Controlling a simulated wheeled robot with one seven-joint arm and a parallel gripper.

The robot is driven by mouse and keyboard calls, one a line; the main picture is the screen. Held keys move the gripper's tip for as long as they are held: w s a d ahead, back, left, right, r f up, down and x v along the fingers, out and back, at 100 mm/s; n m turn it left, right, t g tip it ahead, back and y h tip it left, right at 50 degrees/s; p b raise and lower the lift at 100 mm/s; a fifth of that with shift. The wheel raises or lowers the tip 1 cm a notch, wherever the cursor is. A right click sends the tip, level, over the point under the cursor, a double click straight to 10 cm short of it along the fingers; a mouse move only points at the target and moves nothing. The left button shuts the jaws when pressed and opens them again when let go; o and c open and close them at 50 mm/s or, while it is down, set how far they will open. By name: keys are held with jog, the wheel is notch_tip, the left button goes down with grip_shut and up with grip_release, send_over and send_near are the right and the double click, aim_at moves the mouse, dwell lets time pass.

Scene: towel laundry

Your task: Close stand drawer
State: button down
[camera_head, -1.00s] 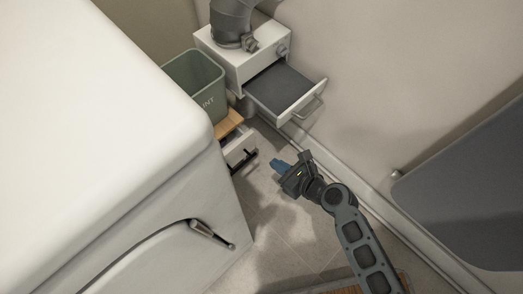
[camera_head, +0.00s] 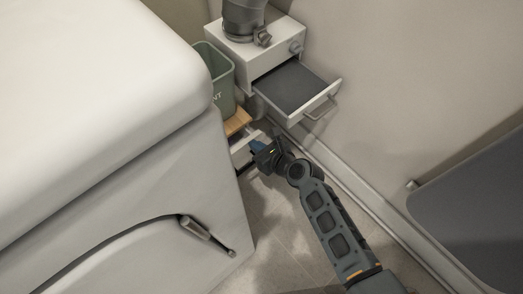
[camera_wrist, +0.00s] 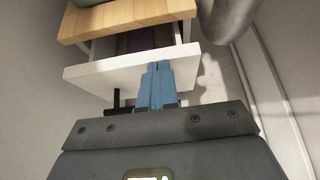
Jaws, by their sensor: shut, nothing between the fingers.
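The stand (camera_head: 238,122) has a wooden top and stands between the big white machine and the wall. Its drawer (camera_wrist: 105,77) has a white front and a black handle (camera_wrist: 117,102). In the wrist view the drawer is partly open, with a dark inside showing behind the front. My gripper (camera_head: 258,147) is shut and empty at the drawer front. In the wrist view its blue fingertips (camera_wrist: 157,70) overlap the right part of the white front; I cannot tell whether they touch it. In the head view my gripper hides much of the drawer.
A white box (camera_head: 258,47) with a grey pipe (camera_head: 242,17) has its own grey drawer (camera_head: 293,88) pulled out above and right of the stand. A green bin (camera_head: 217,80) stands on the stand. The white machine (camera_head: 90,90) fills the left. Floor (camera_head: 275,225) is clear in front.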

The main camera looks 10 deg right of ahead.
jog(key=shift+w+a, duration=0.45)
jog(key=shift+w, duration=0.15)
jog(key=shift+w+a, duration=0.4)
jog(key=shift+w, duration=0.2)
